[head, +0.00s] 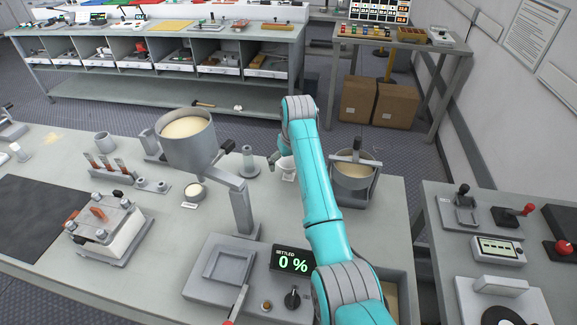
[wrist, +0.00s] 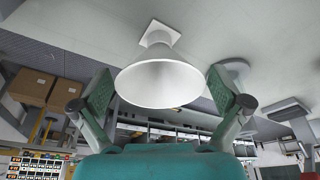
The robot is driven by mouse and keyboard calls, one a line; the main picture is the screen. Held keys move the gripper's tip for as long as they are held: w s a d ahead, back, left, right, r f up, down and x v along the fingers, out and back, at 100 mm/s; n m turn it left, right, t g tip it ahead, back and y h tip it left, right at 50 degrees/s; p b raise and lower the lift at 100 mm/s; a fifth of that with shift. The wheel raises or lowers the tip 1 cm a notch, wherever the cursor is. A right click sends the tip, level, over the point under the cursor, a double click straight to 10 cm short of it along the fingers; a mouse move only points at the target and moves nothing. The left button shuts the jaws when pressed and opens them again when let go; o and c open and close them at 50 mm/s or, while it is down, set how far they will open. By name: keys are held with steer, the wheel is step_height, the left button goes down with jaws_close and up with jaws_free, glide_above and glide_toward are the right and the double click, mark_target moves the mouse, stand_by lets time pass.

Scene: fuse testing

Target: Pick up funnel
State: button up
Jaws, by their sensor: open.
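The white funnel (wrist: 162,82) shows in the wrist view between the two fingers, its wide mouth toward the camera and its narrow end by a small square white base. In the head view the funnel (head: 287,165) stands on the grey bench, partly hidden by my arm. My gripper (wrist: 166,92) is open, with one finger on each side of the funnel and a visible gap to both. In the head view my gripper (head: 276,158) is mostly hidden behind the arm, close to the funnel.
A pot of pale powder (head: 354,172) stands right of my arm. A raised hopper (head: 187,140) on a post is to the left. A display reading 0 % (head: 292,260) and a tray device (head: 230,265) sit at the front. A small dish (head: 195,192) lies left of the post.

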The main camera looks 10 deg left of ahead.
steer(key=c, duration=1.1)
step_height(320, 180, up, 10)
steer(key=shift+c, duration=0.2)
